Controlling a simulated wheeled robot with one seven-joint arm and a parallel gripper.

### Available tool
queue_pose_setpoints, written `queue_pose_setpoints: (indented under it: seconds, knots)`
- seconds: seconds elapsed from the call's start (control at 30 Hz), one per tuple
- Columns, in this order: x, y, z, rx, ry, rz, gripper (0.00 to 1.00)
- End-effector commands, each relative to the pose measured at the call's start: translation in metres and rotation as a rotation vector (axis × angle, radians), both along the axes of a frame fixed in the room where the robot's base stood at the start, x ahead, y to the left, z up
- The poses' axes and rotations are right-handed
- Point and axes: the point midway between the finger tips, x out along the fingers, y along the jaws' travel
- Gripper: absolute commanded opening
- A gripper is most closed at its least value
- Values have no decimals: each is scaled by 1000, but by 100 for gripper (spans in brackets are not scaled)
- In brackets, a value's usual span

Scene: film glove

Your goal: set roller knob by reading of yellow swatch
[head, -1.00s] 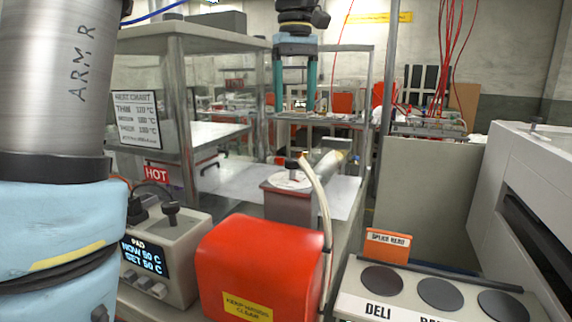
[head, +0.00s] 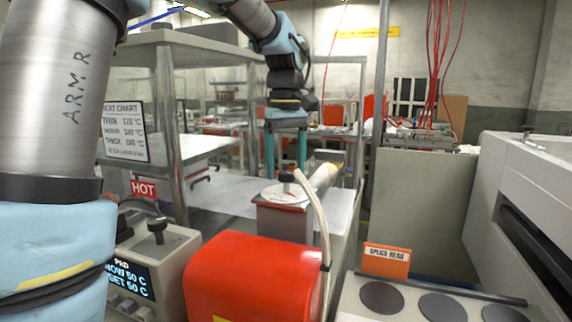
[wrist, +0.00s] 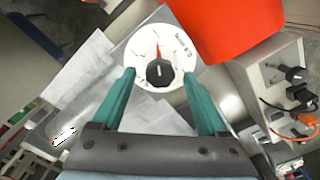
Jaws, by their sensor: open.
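My gripper (head: 286,168) is open and empty, pointing down over the roller knob (head: 286,178). The dark knob stands on a round white dial (head: 283,194) on top of a grey box. In the wrist view the knob (wrist: 159,73) shows between the fingertips (wrist: 158,76), with space on both sides and no visible contact. A red pointer on the dial (wrist: 135,50) points toward the top of that picture; the markings are too small to read. I cannot make out a yellow swatch for certain.
A red machine cover (head: 255,278) with a pale hose (head: 318,215) stands in front of the dial box. A pad controller (head: 150,262) shows NOW and SET, both apparently 50 C. A heat chart (head: 124,132) and HOT sign (head: 144,188) hang at left. A splice head sign (head: 386,260) stands at right.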

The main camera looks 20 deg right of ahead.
Motion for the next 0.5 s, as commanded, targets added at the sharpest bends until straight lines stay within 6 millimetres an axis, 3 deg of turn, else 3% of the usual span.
queue_pose_setpoints:
  seconds: [0.33, 0.5]
  knots:
    - [0, 0, -4, 1, 1, 0, 75]
    - [0, 0, -4, 0, 1, 0, 56]
